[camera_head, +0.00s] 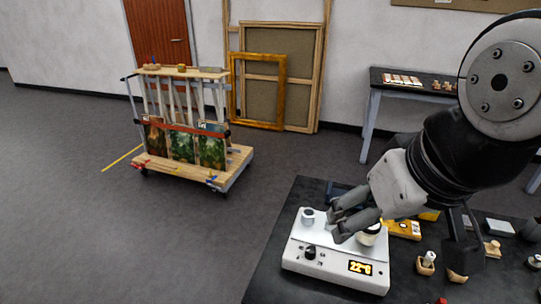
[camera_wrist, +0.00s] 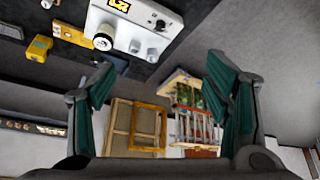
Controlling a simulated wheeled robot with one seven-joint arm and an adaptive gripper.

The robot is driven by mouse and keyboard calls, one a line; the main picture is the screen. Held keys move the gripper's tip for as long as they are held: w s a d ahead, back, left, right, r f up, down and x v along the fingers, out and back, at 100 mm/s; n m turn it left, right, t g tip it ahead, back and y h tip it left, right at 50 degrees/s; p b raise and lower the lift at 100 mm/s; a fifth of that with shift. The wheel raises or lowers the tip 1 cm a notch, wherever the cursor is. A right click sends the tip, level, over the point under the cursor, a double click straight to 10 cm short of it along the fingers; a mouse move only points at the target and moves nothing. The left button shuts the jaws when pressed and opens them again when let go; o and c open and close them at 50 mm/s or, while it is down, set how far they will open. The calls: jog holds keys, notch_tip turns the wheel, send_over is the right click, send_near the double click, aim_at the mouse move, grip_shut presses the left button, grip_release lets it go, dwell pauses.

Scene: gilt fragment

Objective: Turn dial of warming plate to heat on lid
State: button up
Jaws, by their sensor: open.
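The warming plate (camera_head: 330,272) is a white box near the left end of the dark table. Its front has a black dial (camera_head: 309,252) and a lit display (camera_head: 360,268) reading about 22 degrees. A round pale piece (camera_head: 370,238), partly hidden by my gripper, stands on its right side; I cannot tell whether this is the lid. A small grey-white cylinder (camera_head: 307,217) stands at its back left. My gripper (camera_head: 338,224) is open and empty above the plate, behind the dial. In the wrist view the dial (camera_wrist: 160,25) lies beyond my spread fingers (camera_wrist: 158,76).
A yellow device (camera_head: 404,229) lies right of the plate. Small wooden blocks and holders (camera_head: 427,262) stand farther right on the table (camera_head: 270,270). A wooden cart (camera_head: 190,160) with pictures and empty frames (camera_head: 262,90) stand beyond. The floor left of the table is clear.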

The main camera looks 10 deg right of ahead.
dwell(0.7)
jog(key=c, duration=0.6)
jog(key=shift+w+d+n, duration=0.1)
jog(key=shift+w+n, duration=0.15)
jog(key=shift+n, duration=0.15)
jog(key=shift+c, duration=0.2)
jog(key=n+g+p, duration=0.5)
jog(key=n, duration=2.7)
send_over(312, 250)
notch_tip(312, 250, down, 15)
jog(key=shift+m+y, duration=0.3)
jog(key=shift+y, duration=0.1)
notch_tip(312, 250, down, 14)
jog(key=shift+r+b, duration=0.25)
jog(key=shift+b, duration=0.65)
